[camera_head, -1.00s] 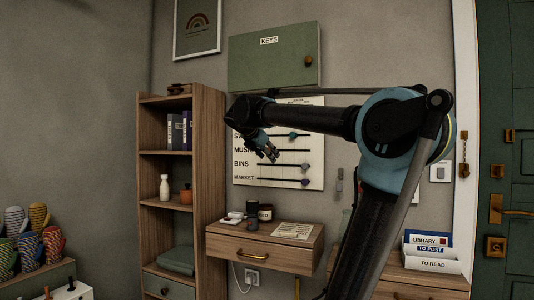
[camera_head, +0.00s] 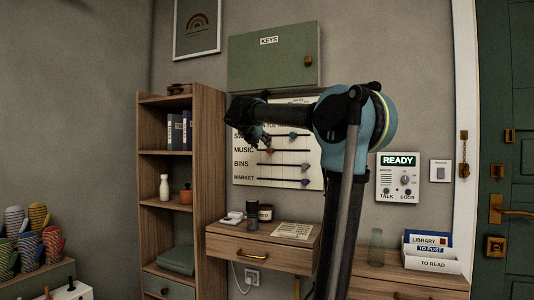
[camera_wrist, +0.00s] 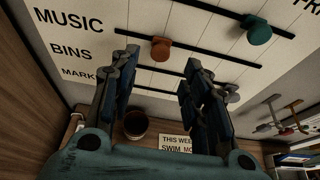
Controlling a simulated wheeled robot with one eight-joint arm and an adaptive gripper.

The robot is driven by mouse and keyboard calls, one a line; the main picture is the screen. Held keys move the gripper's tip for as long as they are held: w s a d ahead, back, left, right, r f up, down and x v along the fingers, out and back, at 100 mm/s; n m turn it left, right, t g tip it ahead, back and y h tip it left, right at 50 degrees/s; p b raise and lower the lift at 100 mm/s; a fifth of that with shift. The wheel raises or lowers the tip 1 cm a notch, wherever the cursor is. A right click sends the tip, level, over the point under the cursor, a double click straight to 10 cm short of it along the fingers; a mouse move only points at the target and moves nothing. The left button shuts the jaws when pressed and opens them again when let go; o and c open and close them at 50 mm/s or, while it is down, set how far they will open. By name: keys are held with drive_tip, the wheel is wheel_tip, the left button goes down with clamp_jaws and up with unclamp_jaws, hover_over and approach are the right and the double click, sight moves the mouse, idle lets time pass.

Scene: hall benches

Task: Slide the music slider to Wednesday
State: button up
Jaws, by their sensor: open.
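The music slider is an orange knob (camera_wrist: 160,47) on the dark rail level with the MUSIC label in the wrist view. It also shows as a small reddish knob (camera_head: 270,150) beside my gripper in the head view, partly covered. My gripper (camera_wrist: 160,66) is open, its two fingers on either side of the knob as seen from the wrist. I cannot tell whether they touch it. The white slider board (camera_head: 245,172) hangs on the wall. The day headings along its top are mostly hidden by my arm.
A teal knob (camera_wrist: 257,30) sits on the rail above, further right. The green key cabinet (camera_head: 275,60) is above, the wooden drawer shelf (camera_head: 270,250) below, and the bookcase (camera_head: 208,170) at left.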

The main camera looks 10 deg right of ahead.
drive_tip(key=x, duration=0.8)
drive_tip(key=shift+d, duration=0.1)
